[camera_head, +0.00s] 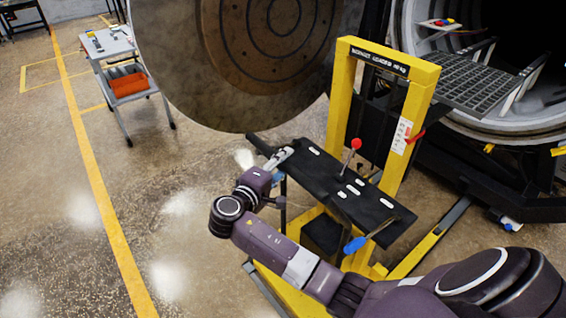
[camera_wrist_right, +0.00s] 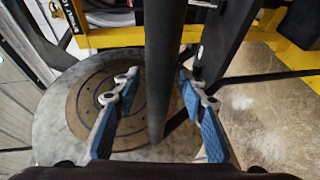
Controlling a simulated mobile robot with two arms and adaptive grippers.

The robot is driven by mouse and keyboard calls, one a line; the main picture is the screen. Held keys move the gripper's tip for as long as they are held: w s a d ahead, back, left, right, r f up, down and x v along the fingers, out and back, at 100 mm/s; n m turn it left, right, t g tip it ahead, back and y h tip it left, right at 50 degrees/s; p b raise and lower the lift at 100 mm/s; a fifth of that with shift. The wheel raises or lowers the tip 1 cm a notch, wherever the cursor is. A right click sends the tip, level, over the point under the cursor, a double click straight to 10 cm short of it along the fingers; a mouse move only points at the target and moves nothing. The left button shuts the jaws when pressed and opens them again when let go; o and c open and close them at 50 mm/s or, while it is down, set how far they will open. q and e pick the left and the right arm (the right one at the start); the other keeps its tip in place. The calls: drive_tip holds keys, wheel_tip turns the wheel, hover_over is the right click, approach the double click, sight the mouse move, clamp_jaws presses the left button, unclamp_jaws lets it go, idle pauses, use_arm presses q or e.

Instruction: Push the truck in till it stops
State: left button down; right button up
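The truck (camera_head: 344,120) is a yellow-framed loader with a black top platform (camera_head: 325,172). It stands in front of and to the left of the open furnace chamber (camera_head: 500,118). My right gripper (camera_head: 284,156) is at the platform's far left end. In the right wrist view, its blue-padded fingers (camera_wrist_right: 160,95) are spread on either side of a dark bar (camera_wrist_right: 166,60). A small gap shows on the left of the bar; contact on the right cannot be told. My left gripper is not in view.
The large round furnace door (camera_head: 180,60) hangs open behind the truck. A lever with a red knob (camera_head: 355,145) and a blue-gripped handle (camera_head: 355,244) are on the truck. A grey cart (camera_head: 110,45) stands back left. Floor at left is clear.

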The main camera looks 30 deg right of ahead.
drive_tip(key=shift+c, duration=0.2)
clamp_jaws()
